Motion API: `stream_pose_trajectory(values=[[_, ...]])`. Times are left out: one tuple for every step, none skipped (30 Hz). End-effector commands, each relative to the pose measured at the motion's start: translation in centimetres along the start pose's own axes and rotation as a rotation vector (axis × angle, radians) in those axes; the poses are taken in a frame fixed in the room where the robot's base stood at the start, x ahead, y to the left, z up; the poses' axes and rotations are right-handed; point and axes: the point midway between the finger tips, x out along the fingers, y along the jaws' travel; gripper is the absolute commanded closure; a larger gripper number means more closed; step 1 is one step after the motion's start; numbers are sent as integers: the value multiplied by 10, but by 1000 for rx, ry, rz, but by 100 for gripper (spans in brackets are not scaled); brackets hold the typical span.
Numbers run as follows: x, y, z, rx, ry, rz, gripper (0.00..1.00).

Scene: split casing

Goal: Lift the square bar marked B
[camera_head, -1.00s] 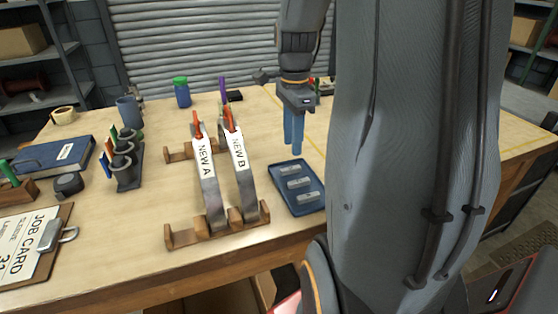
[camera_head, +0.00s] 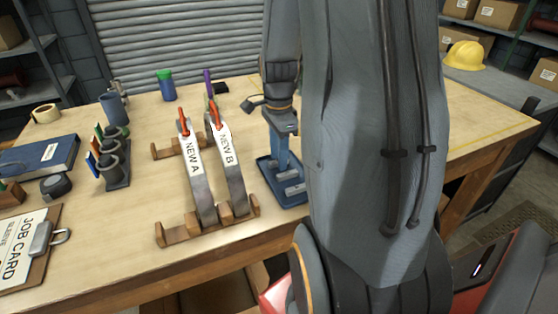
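A blue tray (camera_head: 273,191) lies on the bench, with small pale metal bars in it. Two bars show clearly, a middle one (camera_head: 287,175) and a front one (camera_head: 296,189); the far part of the tray is covered by my gripper. The marks on these bars are too small to read, so I cannot tell which is B. My gripper (camera_head: 282,168) points down with its blue fingers over the far part of the tray. The fingers overlap in this view, and I cannot tell their gap or whether they touch a bar.
Left of the tray, two curved metal pieces labelled NEW A (camera_head: 204,196) and NEW B (camera_head: 235,190) stand on a wooden rack (camera_head: 180,233), close beside my gripper. A blue book (camera_head: 40,157), clipboard (camera_head: 22,245) and dark holder (camera_head: 115,175) lie further left. The bench right of my arm is clear.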

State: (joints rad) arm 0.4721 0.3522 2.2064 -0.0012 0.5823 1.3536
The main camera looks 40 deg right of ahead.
Motion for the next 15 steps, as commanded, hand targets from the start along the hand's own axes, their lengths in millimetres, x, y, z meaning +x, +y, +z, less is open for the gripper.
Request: stream_pose_trajectory(values=[[0,0,0,0,0,0,66],[0,0,0,0,0,0,66],[0,0,0,0,0,0,71],[0,0,0,0,0,0,76],[0,0,0,0,0,0,81],[0,0,0,0,0,0,88],[0,0,0,0,0,0,93],[0,0,0,0,0,0,98],[0,0,0,0,0,0,100],[0,0,0,0,0,0,100],[0,0,0,0,0,0,100],[0,0,0,0,0,0,100],[0,0,0,0,0,0,100],[0,0,0,0,0,0,100],[0,0,0,0,0,0,100]])
